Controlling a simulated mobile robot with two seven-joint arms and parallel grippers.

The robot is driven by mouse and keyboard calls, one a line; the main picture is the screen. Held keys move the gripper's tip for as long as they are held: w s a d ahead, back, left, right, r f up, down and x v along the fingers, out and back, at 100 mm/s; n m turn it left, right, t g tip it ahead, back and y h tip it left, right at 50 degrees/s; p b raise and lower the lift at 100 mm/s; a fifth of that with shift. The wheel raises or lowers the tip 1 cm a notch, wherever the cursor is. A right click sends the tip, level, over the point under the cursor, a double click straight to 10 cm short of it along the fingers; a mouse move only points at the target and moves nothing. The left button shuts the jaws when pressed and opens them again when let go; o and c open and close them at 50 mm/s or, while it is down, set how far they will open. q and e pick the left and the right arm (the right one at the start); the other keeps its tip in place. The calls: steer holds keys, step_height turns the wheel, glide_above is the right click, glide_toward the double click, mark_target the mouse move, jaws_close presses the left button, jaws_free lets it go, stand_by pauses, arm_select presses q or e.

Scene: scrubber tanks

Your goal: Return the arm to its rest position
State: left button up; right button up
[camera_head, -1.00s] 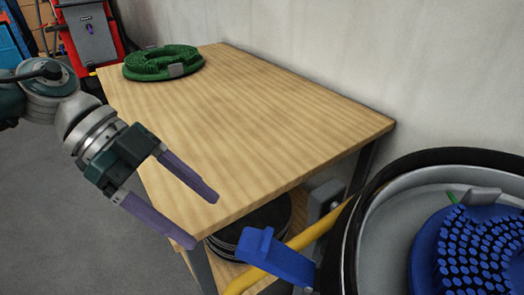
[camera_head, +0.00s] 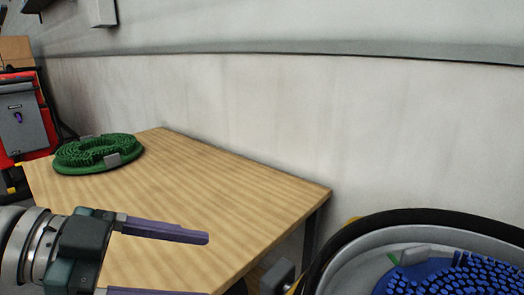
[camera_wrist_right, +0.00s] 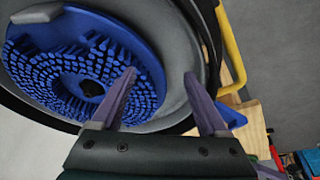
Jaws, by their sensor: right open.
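My left gripper (camera_head: 208,266) comes in from the lower left of the head view. Its purple fingers are spread apart with nothing between them, and they overlap the wooden table's front part in the picture. My right gripper (camera_wrist_right: 160,73) shows only in the right wrist view, its two purple fingers apart and empty. Beyond its fingertips is the grey scrubber tank, with a blue round brush (camera_wrist_right: 55,80) inside. I cannot tell how far the fingers are from the tank's rim.
A green round brush (camera_head: 85,165) lies on the wooden table (camera_head: 220,200); the rest of its top is clear. A dark-rimmed tank (camera_head: 340,265) holds the blue brush at lower right. A wall runs behind. A yellow bar (camera_wrist_right: 230,50) is beside the tank.

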arm_select(q)
steer(key=w+d+r+n+t+y+p, duration=0.1)
steer(key=w+r+n+t+y+p, duration=0.25)
steer(key=r+n+t, duration=0.65)
steer(key=s+a+f+n+g+y+p, duration=0.35)
steer(key=s+a+n+y, duration=0.25)
steer(key=s+a+y, duration=0.35)
steer(key=s+g+p, duration=0.3)
steer(key=s+g, duration=0.4)
steer(key=s, duration=0.6)
step_height(320, 180, up, 37)
steer(key=p, duration=3.7)
steer(key=shift+s+f+h+p, duration=0.15)
steer(key=shift+s+h+p, duration=0.15)
steer(key=shift+s+h, duration=0.1)
arm_select(e)
step_height(320, 180, up, 49)
steer(key=shift+f, duration=0.15)
arm_select(q)
steer(key=shift+d+g, duration=0.1)
steer(key=shift+g, duration=0.15)
